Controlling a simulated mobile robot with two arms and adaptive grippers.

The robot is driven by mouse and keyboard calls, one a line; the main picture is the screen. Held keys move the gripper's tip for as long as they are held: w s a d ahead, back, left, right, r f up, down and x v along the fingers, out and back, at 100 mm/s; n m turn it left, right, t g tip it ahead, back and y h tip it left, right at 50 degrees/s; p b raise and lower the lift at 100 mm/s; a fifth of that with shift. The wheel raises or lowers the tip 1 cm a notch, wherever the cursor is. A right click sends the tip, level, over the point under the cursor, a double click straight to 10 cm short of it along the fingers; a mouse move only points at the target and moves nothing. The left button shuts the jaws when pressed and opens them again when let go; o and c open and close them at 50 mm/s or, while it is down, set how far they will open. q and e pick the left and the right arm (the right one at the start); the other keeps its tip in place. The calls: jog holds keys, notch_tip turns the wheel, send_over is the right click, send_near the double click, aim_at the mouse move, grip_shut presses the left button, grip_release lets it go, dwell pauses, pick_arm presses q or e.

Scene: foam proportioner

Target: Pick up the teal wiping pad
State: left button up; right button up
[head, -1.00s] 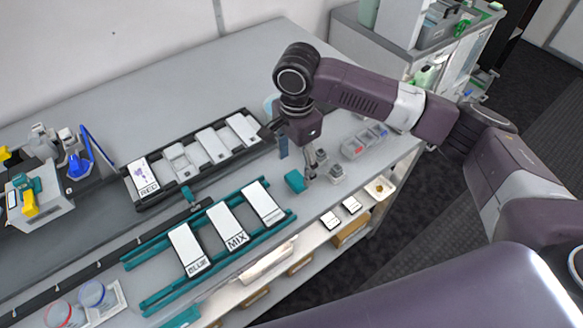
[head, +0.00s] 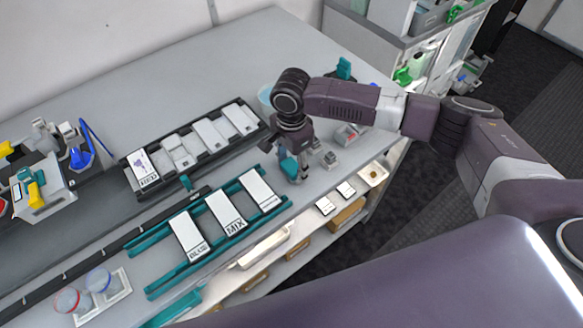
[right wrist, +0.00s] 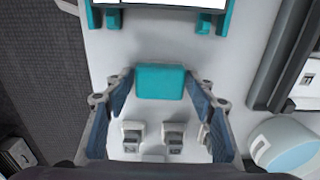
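The teal wiping pad (head: 289,167) lies on the grey bench, to the right of the teal rack. In the right wrist view the pad (right wrist: 160,82) is a flat teal block between my two fingertips. My right gripper (right wrist: 159,78) is open, pointing down, with one finger on each side of the pad. A narrow gap shows at the left finger; contact at the right finger is hard to tell. In the head view my right gripper (head: 291,162) partly covers the pad. My left gripper is not in view.
The teal rack (head: 160,292) with white BLUE and MIX blocks stands left of the pad. A dark rack (head: 150,202) lies behind. Two small grey-white pieces (right wrist: 173,137) sit close to the gripper. A pale blue round container (right wrist: 284,147) stands nearby. The bench's front edge is close.

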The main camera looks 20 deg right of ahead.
aim_at(291, 166)
jog(key=c, duration=0.7)
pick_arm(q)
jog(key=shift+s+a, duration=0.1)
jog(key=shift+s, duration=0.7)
pick_arm(e)
jog(key=shift+c, duration=0.2)
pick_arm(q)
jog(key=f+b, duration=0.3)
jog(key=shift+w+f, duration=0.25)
pick_arm(e)
notch_tip(291, 166, up, 20)
